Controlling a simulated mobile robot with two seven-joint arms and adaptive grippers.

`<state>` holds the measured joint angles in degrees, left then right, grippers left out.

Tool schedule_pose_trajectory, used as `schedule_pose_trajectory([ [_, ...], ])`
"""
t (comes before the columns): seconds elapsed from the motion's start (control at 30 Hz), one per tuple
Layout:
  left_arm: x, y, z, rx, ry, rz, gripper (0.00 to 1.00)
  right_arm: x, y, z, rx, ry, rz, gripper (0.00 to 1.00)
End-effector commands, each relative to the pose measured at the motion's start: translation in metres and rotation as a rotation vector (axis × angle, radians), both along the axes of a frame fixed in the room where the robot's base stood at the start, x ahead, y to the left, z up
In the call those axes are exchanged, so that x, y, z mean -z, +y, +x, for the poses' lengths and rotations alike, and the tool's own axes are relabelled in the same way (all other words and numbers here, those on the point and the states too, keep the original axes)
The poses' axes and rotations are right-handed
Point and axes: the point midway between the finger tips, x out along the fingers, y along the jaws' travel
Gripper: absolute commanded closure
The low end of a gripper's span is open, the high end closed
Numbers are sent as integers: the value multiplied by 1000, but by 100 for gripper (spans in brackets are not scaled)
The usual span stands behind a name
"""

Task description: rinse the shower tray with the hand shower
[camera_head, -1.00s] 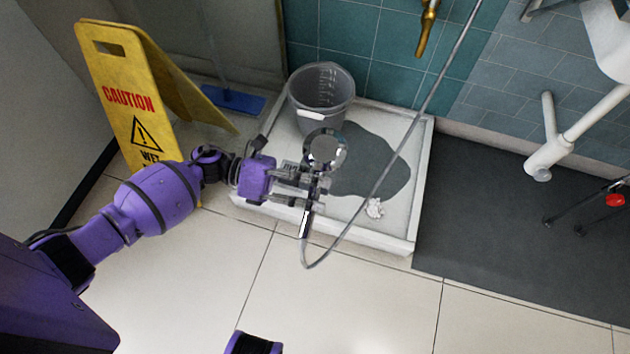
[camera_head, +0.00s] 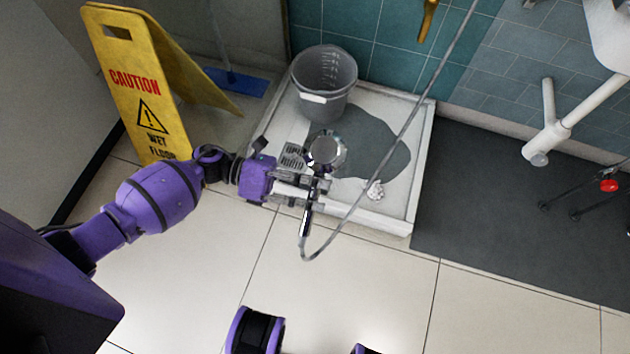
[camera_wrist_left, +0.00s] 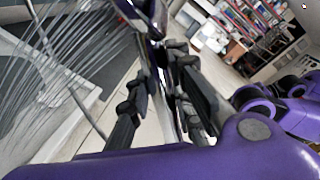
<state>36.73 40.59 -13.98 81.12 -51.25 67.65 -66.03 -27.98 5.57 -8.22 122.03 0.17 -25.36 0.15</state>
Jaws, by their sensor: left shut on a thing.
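My left gripper (camera_head: 318,190) is shut on the hand shower, around its handle. The chrome shower head (camera_head: 325,152) is above the fingers, over the left front part of the white shower tray (camera_head: 385,222). In the left wrist view, the handle is between the dark fingers (camera_wrist_left: 163,105), and thin pale streaks like water jets (camera_wrist_left: 45,75) fan out to the left. A dark grey patch (camera_head: 375,140) covers much of the tray floor. A small white crumpled lump (camera_head: 375,189) lies at its front edge. My right gripper is not in view.
A grey bucket (camera_head: 323,88) stands at the back left of the tray. A yellow caution sign (camera_head: 133,85) stands left of it. The hose (camera_head: 400,135) loops low in front of the tray. A dark mat (camera_head: 500,220) lies right; pale floor is clear in front.

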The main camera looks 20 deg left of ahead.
Motion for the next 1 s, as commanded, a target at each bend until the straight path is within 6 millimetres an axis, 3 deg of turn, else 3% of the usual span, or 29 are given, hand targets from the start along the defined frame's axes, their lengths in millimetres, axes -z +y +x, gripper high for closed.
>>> schedule_pose_trajectory([
  [0.2,-2,-2,-10,0,-1,-1,100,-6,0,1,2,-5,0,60],
  [1.0,-1,-38,-9,2,-2,-1,100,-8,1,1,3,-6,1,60],
])
